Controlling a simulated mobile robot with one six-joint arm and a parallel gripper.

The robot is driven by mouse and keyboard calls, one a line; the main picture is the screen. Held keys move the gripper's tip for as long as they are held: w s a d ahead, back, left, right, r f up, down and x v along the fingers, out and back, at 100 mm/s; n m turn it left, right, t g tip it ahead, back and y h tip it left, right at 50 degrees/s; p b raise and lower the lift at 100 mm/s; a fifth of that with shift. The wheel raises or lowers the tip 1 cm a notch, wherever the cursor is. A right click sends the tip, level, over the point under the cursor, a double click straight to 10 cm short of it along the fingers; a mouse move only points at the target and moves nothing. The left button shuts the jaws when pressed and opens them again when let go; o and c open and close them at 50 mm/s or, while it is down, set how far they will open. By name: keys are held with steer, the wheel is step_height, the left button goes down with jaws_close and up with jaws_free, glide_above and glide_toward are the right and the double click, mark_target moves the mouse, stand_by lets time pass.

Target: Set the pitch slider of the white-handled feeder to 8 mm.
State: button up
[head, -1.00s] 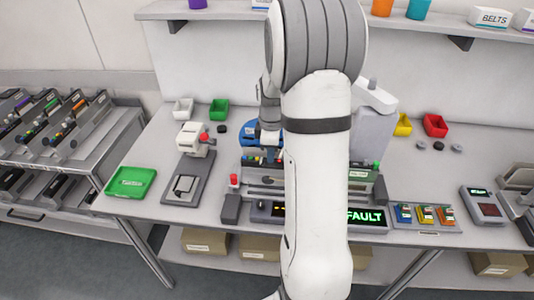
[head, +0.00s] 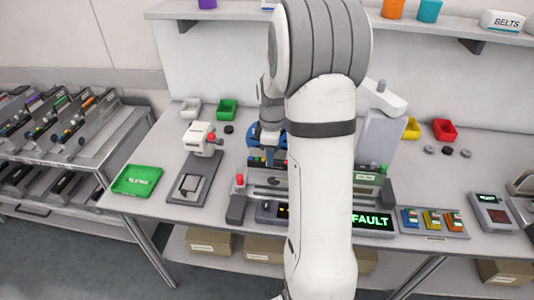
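The white-handled feeder and its pitch slider cannot be made out; my arm covers the middle of the bench. A grey feeder station (head: 262,192) stands there, partly hidden, with a red knob (head: 240,179) at its left and a green part (head: 384,169) at its right. Its display (head: 372,222) reads FAULT in green. My gripper (head: 270,158) points down over the back left of the station, near a blue reel (head: 252,140). Its fingertips are too small and covered to judge.
A trolley (head: 125,135) at the left holds several feeders with purple, green and orange handles. A green tray (head: 155,181) and a white press-like device (head: 202,145) stand left of the station. Coloured modules (head: 432,221) lie to its right. A shelf (head: 470,35) runs above.

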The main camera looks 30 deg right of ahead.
step_height(320, 180, up, 7)
steer(key=shift+b, duration=0.55)
steer(key=shift+r, duration=0.45)
steer(key=shift+a, duration=0.15)
steer(key=s+a+r+m+t, duration=0.1)
steer(key=s+a+m, duration=0.4)
steer(key=s, duration=0.5)
steer(key=s+a+r+m+t, duration=0.2)
steer(key=s+a+m, duration=0.4)
steer(key=s+a, duration=0.3)
steer(key=shift+s+a+r, duration=0.15)
steer(key=shift+s+r, duration=0.2)
steer(key=shift+s, duration=0.75)
